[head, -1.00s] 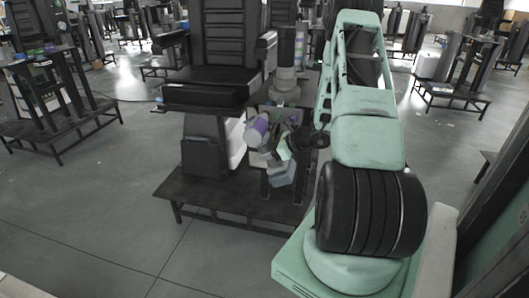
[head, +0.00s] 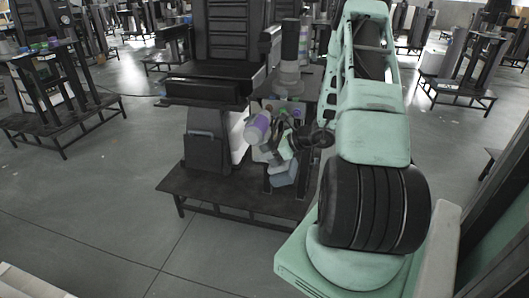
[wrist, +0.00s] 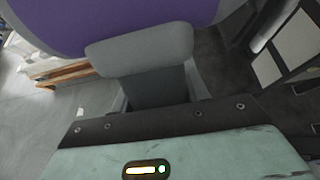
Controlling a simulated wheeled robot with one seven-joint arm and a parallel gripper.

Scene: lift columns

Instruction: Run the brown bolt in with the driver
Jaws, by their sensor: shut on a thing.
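The driver has a purple and pale grey body (head: 258,126) and is held in my gripper (head: 277,143), in front of the lift column with the black seat in the head view. In the wrist view the purple body (wrist: 110,22) fills the top, above a grey finger part. My gripper is shut on the driver; its fingertips are mostly hidden.
A black seat (head: 203,88) stands on a low dark platform (head: 235,212), close left of my gripper. A grey cylindrical unit (head: 289,75) stands behind the driver. Small green and purple knobs sit near it.

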